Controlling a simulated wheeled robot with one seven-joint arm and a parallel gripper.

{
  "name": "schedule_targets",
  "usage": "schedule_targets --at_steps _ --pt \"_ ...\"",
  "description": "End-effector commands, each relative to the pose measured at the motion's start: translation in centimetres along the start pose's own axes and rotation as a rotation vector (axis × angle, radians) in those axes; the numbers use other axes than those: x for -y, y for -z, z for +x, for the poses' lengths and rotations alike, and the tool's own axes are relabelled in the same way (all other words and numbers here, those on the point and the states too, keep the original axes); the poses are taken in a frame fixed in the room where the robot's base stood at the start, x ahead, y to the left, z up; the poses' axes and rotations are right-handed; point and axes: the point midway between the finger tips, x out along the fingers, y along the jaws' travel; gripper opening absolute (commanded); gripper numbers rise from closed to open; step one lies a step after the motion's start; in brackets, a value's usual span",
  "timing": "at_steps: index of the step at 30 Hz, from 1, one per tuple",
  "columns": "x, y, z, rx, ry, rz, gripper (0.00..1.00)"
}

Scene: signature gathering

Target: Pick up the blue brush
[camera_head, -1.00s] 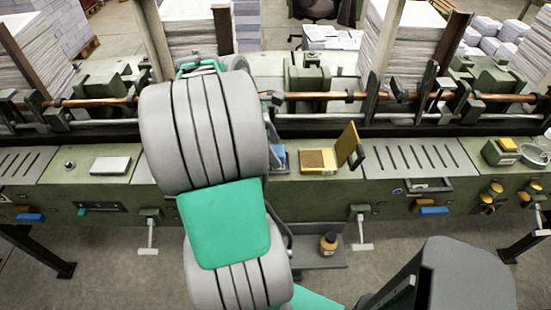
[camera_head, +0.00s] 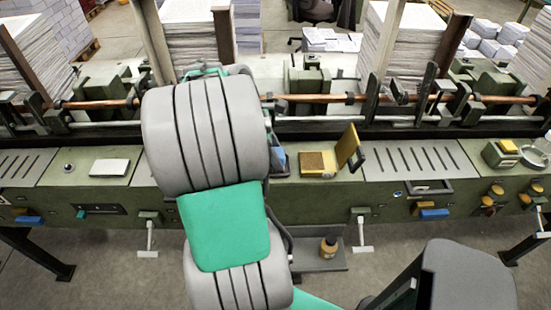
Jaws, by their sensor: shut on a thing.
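The blue brush (camera_head: 278,159) shows only in part, as a small blue piece at the right edge of my arm, by the green machine bed. My arm's large grey and green links cover the rest of it. My gripper (camera_head: 272,137) is mostly hidden behind the arm; only a thin dark edge of it shows just above the blue piece. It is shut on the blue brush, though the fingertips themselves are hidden. I cannot tell whether the brush is clear of the bed.
An open yellow box (camera_head: 318,163) with a raised lid stands right of the brush. A white block (camera_head: 110,167) lies on the bed at left. A copper-coloured rod (camera_head: 320,98) runs along the back. A small brown bottle (camera_head: 328,246) stands on a low shelf.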

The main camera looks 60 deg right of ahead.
Motion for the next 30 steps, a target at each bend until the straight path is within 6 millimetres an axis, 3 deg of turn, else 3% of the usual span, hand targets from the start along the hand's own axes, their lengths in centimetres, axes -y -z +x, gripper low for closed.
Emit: schedule_targets --at_steps 5,13,20,27,30 --pt "0.0 0.0 0.0 0.0 0.0 0.0 0.07" --pt "0.0 -0.1 -0.3 0.0 -0.001 0.001 0.06" --pt "-0.1 -1.4 -3.4 -0.001 -0.003 0.003 0.06" --pt "5.4 -3.0 -9.9 -0.002 -0.007 -0.002 0.06" --pt "8.6 -2.8 -11.0 -0.002 -0.006 -0.004 0.06"
